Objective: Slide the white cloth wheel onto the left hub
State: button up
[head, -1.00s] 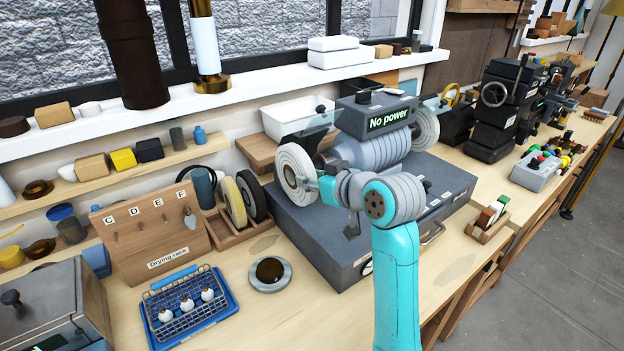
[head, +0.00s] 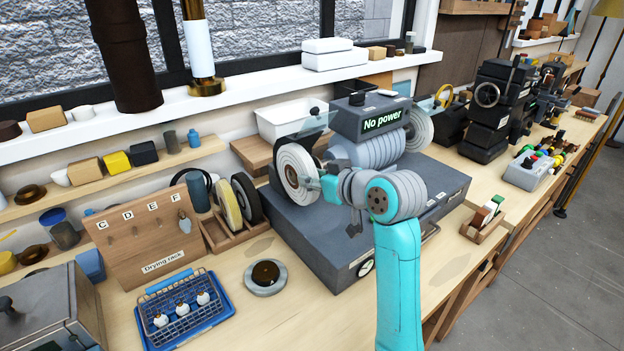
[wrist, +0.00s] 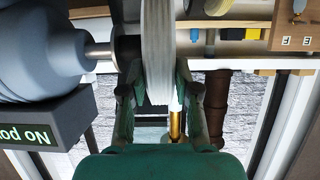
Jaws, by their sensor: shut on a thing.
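The white cloth wheel (head: 297,178) stands upright at the left end of the grey polishing machine (head: 382,147). My gripper (head: 318,184) is shut on its rim, with one finger on each face in the wrist view (wrist: 152,88). In that view, the wheel (wrist: 158,45) is right beside the dark flange of the left hub (wrist: 127,48) on its silver shaft. I cannot tell whether the wheel touches the flange or how far the hub goes through it. In the head view, the wheel and guard hide the left hub.
A clear guard (head: 303,128) is above the wheel. Another pale wheel (head: 419,130) is on the machine's right end. A wooden rack (head: 232,238) holds a cream wheel and a black wheel. The drying rack (head: 150,243) and a blue tray (head: 150,335) stand to the left.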

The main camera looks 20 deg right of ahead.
jog(key=shift+w+d, duration=0.1)
jog(key=shift+d, duration=0.15)
jog(key=shift+d, duration=0.15)
jog(key=shift+w+d, duration=0.2)
jog(key=shift+d, duration=0.25)
jog(key=shift+d, duration=0.1)
dwell(0.5)
jog(key=shift+w+d, duration=0.15)
jog(key=shift+d, duration=0.25)
jog(key=shift+w+d, duration=0.15)
jog(key=shift+d, duration=0.25)
dwell(0.9)
jog(key=o, duration=1.1)
